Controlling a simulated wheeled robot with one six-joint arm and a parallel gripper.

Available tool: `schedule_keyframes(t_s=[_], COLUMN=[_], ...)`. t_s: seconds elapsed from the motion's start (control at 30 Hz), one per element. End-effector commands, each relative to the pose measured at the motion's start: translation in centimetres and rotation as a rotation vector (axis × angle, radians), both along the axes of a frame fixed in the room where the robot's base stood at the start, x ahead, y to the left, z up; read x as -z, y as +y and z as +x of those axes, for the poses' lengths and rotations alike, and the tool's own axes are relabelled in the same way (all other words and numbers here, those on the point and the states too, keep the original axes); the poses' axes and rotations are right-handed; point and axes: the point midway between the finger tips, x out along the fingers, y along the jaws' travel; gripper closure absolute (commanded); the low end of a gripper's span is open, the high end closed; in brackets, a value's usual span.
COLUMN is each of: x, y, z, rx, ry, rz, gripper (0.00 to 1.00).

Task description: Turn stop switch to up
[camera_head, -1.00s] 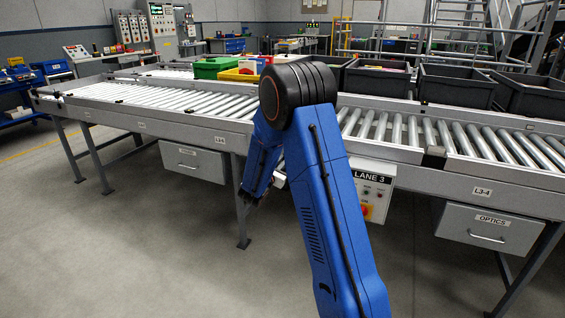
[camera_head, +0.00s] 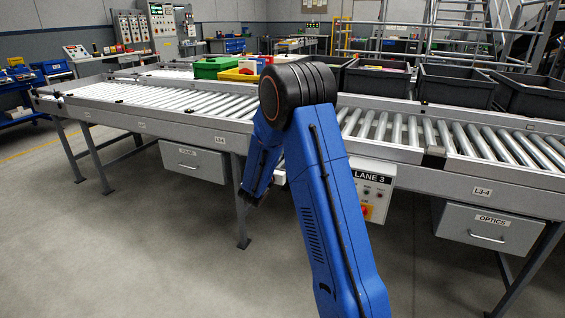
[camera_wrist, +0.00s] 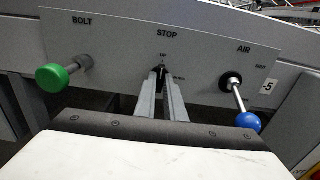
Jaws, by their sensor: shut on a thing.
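In the wrist view, a grey panel (camera_wrist: 120,45) carries the label STOP at its top middle. The small dark stop switch (camera_wrist: 160,67) sits below it, under a small mark that reads UP. My gripper (camera_wrist: 161,73) has its two grey fingers closed in on the switch, so most of it is hidden and its exact tilt cannot be told. A second small mark right of the fingers is too small to read. In the head view, my blue arm hides the panel and switch.
On the same panel, a green-knobbed BOLT pin (camera_wrist: 55,77) sticks out left, and an AIR lever with a blue ball (camera_wrist: 248,122) hangs right. In the head view, the roller conveyor (camera_head: 200,105), a LANE 3 box (camera_head: 373,190) and an OPTICS drawer (camera_head: 487,225) stand ahead; the near floor is clear.

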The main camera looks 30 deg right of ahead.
Motion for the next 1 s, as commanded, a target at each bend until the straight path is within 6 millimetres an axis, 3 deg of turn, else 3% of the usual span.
schedule_keyframes(t_s=[0.07, 0.1, 0.17, 0.57, 1.0], x=[0.3, 0.3, 0.2, 0.1, 0.1], y=[0.1, 0.1, 0.1, 0.5, 6.6], z=[-0.1, -0.1, -0.1, -0.3, -4.9], rx=[-0.001, -0.001, -0.001, -0.001, -0.004], ry=[0.005, 0.005, 0.005, 0.002, 0.002], rz=[0.001, 0.001, 0.001, 0.001, 0.001], gripper=[1.00, 0.86, 0.72, 0.72, 0.72])
